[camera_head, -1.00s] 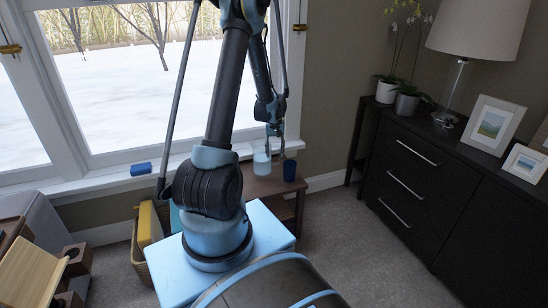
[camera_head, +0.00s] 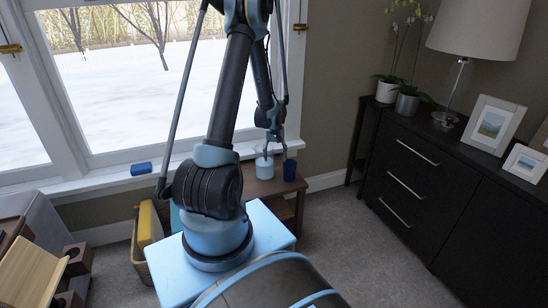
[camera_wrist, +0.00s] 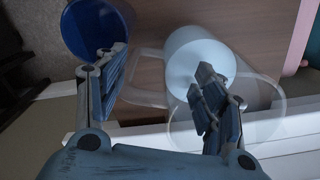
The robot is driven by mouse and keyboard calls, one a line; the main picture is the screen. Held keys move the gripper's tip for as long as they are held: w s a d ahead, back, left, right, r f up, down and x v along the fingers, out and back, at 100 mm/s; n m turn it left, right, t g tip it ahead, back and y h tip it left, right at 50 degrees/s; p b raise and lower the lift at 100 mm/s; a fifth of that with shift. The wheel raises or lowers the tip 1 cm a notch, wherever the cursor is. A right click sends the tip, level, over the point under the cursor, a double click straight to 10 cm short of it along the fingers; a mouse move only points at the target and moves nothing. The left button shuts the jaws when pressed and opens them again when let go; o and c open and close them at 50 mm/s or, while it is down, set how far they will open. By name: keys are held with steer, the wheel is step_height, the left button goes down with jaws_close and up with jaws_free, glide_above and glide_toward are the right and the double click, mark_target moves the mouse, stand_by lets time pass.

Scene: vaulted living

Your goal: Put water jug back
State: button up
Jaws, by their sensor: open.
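The water jug (camera_head: 264,168) is clear with pale blue contents and stands upright on the small brown table (camera_head: 264,188) by the window. In the wrist view, its pale blue body (camera_wrist: 196,52) and wide clear rim are at centre right, and its clear handle (camera_wrist: 146,62) points left. My gripper (camera_head: 275,147) is at the jug's top. In the wrist view, my gripper (camera_wrist: 160,88) is open, with the handle between its spread fingers. The right finger overlaps the jug in the picture and hides part of it; I cannot tell whether it touches.
The window sill (camera_head: 110,184) runs behind the table. A black cabinet (camera_head: 410,172) stands to the right, with clear carpet before it.

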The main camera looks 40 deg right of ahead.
step_height(320, 180, up, 12)
steer(key=shift+r, duration=0.1)
steer(key=shift+a+r, duration=0.1)
steer(key=shift+a, duration=0.05)
steer(key=s+a+r+n, duration=0.1)
steer(key=a+r, duration=0.3)
steer(key=a, duration=0.5)
steer(key=a+r+n, duration=0.1)
steer(key=a+r, duration=0.4)
steer(key=a, duration=0.4)
steer(key=s+a+r+n, duration=0.1)
steer(key=a+r, duration=0.3)
steer(key=a, duration=0.5)
steer(key=s+a+f+n+t, duration=0.1)
steer(key=s+a+f+n, duration=0.1)
steer(key=s+a, duration=0.6)
steer(key=s+a+f+n+t, duration=0.1)
steer(key=s+a+f+n, duration=0.1)
steer(key=s+a, duration=0.7)
steer(key=shift+s+a, duration=0.3)
steer(key=shift+a, duration=0.45)
